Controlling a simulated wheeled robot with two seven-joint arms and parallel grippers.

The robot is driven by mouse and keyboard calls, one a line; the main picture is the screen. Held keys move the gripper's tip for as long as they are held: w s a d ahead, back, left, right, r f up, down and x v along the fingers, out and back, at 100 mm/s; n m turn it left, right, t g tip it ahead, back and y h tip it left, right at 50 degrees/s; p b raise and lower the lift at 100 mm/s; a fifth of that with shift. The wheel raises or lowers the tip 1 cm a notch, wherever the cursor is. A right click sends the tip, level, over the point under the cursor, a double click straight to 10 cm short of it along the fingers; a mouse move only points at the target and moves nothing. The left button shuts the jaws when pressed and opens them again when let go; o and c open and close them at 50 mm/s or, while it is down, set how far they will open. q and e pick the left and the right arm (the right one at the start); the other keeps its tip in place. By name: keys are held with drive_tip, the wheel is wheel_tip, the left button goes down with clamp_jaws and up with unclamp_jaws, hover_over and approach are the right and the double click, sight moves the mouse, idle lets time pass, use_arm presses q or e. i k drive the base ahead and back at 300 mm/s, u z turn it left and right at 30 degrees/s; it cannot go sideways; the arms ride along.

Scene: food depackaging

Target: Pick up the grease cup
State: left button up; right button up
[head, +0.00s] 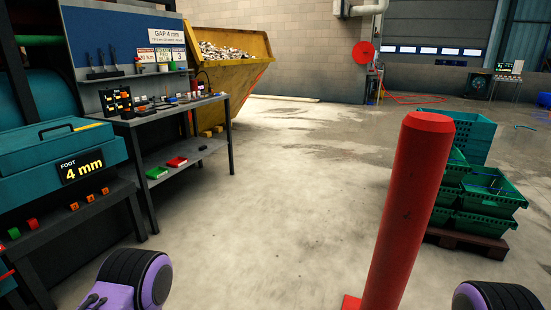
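A dark workbench (211,101) stands at the left, a good way ahead of me. Several small items lie along its top, some black with orange and yellow parts, some grey or red. A small white cup-like item (163,67) and a few other small containers stand on the narrow shelf (120,77) above it. All are too small to tell which, if any, is the grease cup. Purple and black parts of my arms show at the bottom left and bottom right edges. Neither gripper shows.
A red post (408,205) stands close in front, right of centre. Green crates (490,195) are stacked on a pallet behind it. A teal machine (55,150) fills the left side. A yellow skip (250,75) stands behind the bench. The middle floor is clear.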

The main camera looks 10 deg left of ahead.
sight(139, 65)
drive_tip(key=u, duration=0.1)
drive_tip(key=i, duration=2.7)
drive_tip(key=u, duration=0.7)
drive_tip(key=i, duration=2.35)
drive_tip(key=u, duration=0.5)
